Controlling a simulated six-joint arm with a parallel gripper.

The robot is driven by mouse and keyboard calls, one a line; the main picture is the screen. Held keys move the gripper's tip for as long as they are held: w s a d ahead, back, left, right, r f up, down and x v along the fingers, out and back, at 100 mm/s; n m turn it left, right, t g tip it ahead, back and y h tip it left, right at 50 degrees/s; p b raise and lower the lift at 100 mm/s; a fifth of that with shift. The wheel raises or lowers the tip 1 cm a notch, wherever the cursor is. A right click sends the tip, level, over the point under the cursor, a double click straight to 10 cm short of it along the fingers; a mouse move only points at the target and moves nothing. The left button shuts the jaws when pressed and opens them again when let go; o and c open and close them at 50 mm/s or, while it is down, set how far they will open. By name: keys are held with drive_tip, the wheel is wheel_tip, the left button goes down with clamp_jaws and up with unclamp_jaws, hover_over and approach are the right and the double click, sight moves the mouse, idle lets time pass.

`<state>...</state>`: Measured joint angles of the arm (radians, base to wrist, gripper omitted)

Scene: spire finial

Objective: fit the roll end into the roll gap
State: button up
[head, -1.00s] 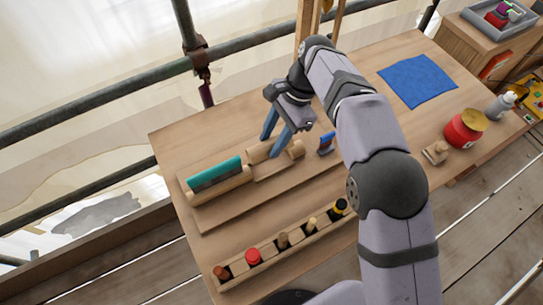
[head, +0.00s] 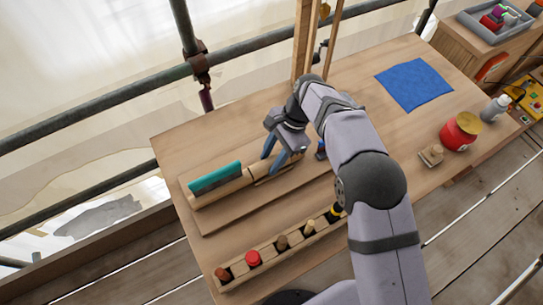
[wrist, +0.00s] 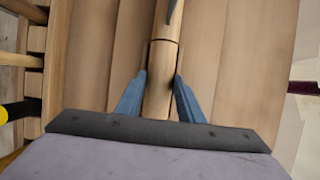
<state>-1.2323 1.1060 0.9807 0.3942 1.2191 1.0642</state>
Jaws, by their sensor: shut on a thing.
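The roll end (wrist: 160,95) is a pale wooden cylinder between my two blue fingers in the wrist view. My gripper (wrist: 161,78) is shut on it; the gripper also shows in the head view (head: 270,164). Just ahead lies the fixed wooden roll (wrist: 166,28), nearly in line with the roll end, with a thin dark seam between them.
The roll lies on a wooden board (head: 222,219). A slotted rack (head: 270,262) with several pegs runs along the front. A blue cloth (head: 415,82), a red jar (head: 461,132) and a spray bottle (head: 497,107) are to the right. Scaffold pipes (head: 110,105) cross behind the table.

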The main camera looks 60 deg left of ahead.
drive_tip(key=shift+f, duration=0.1)
drive_tip(key=o, duration=1.2)
drive_tip(key=b+v, duration=0.2)
drive_tip(key=v, duration=1)
drive_tip(key=shift+b, duration=0.3)
drive_tip(key=shift+w, duration=0.1)
